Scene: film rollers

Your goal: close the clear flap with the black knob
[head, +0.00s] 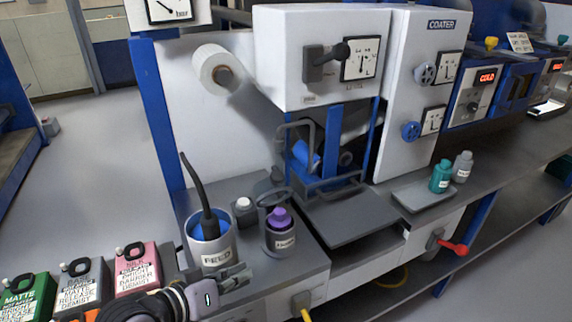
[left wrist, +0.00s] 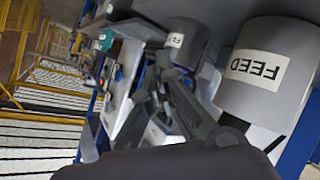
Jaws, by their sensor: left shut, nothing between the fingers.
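Below the white machine housing (head: 320,55) is an open bay with a blue frame. A grey, see-through-looking panel (head: 352,217) lies folded down flat in front of it; I take it to be the flap, lowered. A dark round knob (head: 345,158) shows in the bay behind the panel; I cannot tell whether it belongs to the flap. My left gripper (head: 238,276) is shut and empty, low in front of the FEED pot and left of the panel, apart from it. Its fingers also show in the left wrist view (left wrist: 168,92). My right gripper is not in view.
The FEED pot (head: 212,247) holds a blue liner and a dark tool; it is close to my gripper in the left wrist view (left wrist: 262,75). A grey pot (head: 281,240) with a purple-capped bottle stands between gripper and panel. A tray (head: 411,197) and bottles (head: 440,176) stand right.

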